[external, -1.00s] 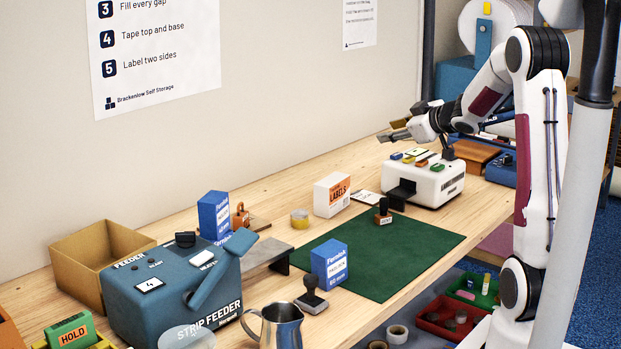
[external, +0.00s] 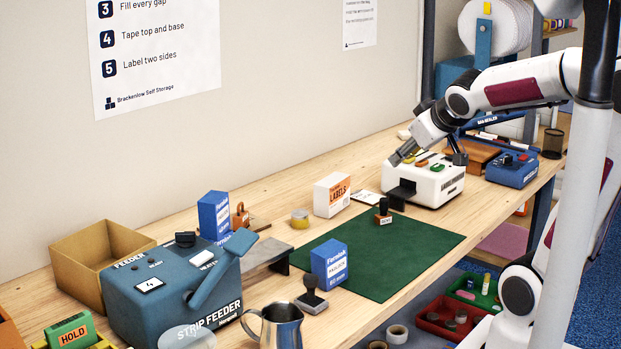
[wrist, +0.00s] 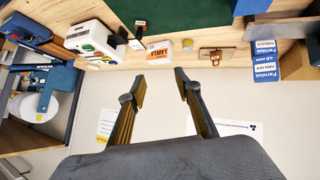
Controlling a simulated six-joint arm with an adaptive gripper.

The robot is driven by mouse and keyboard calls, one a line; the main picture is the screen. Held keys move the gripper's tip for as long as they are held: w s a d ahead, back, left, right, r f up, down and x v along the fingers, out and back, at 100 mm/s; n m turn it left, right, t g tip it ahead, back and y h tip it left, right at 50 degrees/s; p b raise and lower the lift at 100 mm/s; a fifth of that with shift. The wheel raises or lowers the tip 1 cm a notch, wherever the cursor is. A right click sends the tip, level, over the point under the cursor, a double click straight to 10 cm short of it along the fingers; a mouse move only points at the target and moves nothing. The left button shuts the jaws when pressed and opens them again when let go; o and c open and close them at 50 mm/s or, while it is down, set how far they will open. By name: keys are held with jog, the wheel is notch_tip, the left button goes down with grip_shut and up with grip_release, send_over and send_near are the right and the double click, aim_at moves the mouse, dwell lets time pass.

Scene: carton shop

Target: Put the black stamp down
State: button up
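Two stamps with dark handles stand on the bench in the external view. One (external: 383,212) has a black handle on a reddish-brown block and stands on the far edge of the green mat; it also shows in the wrist view (wrist: 140,28). The other (external: 311,294), black and grey, stands near the front left of the mat. I cannot tell which is the task's black stamp. My gripper (external: 397,158) is raised near the white machine, tilted down to the left. In the wrist view its fingers (wrist: 161,81) are apart with nothing between them.
The white machine (external: 437,184) with coloured buttons stands at the right. A labels box (external: 332,195), tape roll (external: 300,219), blue cartons (external: 329,266), blue strip feeder (external: 170,297) and metal jug (external: 281,327) line the bench. Most of the green mat (external: 390,255) is clear.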

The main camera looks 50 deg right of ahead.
jog(key=s+a+f+g+y, duration=0.1)
jog(key=s+a+f+y, duration=0.1)
jog(key=s+a, duration=0.5)
jog(key=s+a+f+n+g+y, duration=0.1)
jog(key=s+a+f+g+y, duration=0.1)
jog(key=s+a+f, duration=0.2)
jog(key=s+a, duration=0.3)
jog(key=s, duration=0.1)
jog(key=shift+s+a, duration=0.25)
jog(key=shift+s, duration=0.15)
